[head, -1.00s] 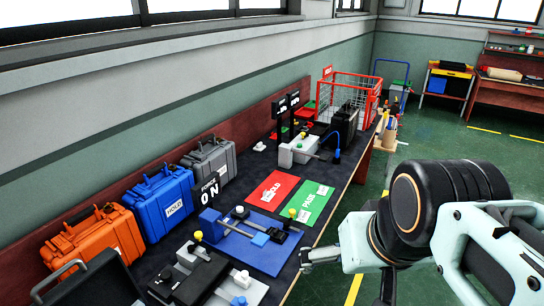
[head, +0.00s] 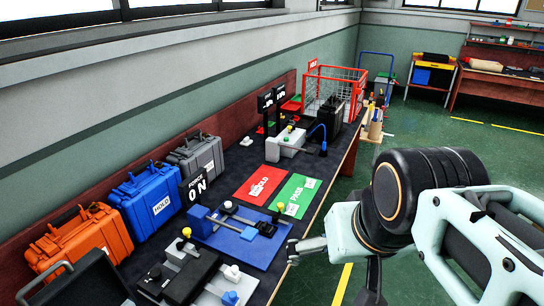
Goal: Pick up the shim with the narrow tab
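No shim with a narrow tab can be made out; parts this small are not clear in the head view. My gripper (head: 292,251) is at the table's front edge, beside the right side of a blue mat (head: 262,258). It points left, and I see no object in it. Its fingers are too small to tell open from shut. A red sheet marked HOLD (head: 249,191) and a green sheet marked PASS (head: 287,201) lie behind the mat, with small pale labels or pieces on them.
A grey fixture (head: 290,143) stands farther back. Orange (head: 82,246), blue (head: 142,207) and grey (head: 207,150) cases line the wall side. A red wire basket (head: 340,80) is at the far end. Green floor is open to the right.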

